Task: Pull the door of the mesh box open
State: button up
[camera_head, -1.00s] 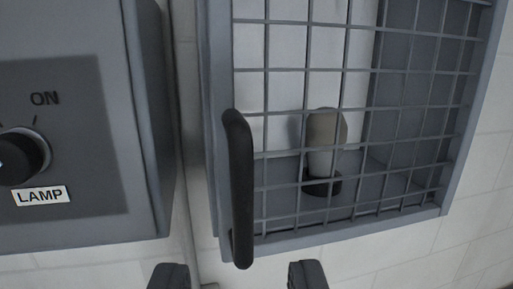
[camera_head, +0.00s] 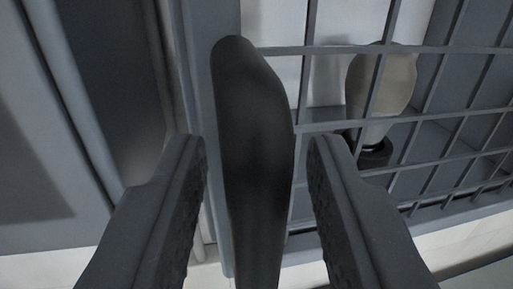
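The mesh box door (camera_head: 415,122) is a grey wire grid, and it looks closed. Its black upright handle (camera_head: 252,140) stands at the door's left side, close to the camera. My gripper (camera_head: 258,150) is open, with one finger on each side of the handle. Narrow gaps show between the handle and both fingers. The handle's lower end runs out of the bottom of the picture. Behind the mesh is a pale bulb (camera_head: 382,82) in a dark socket (camera_head: 372,152).
The grey lamp switch box (camera_head: 40,150) is on the left, with a narrow gap between it and the mesh box. White tiled wall (camera_head: 60,268) shows below the boxes.

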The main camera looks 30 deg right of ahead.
grip_shut()
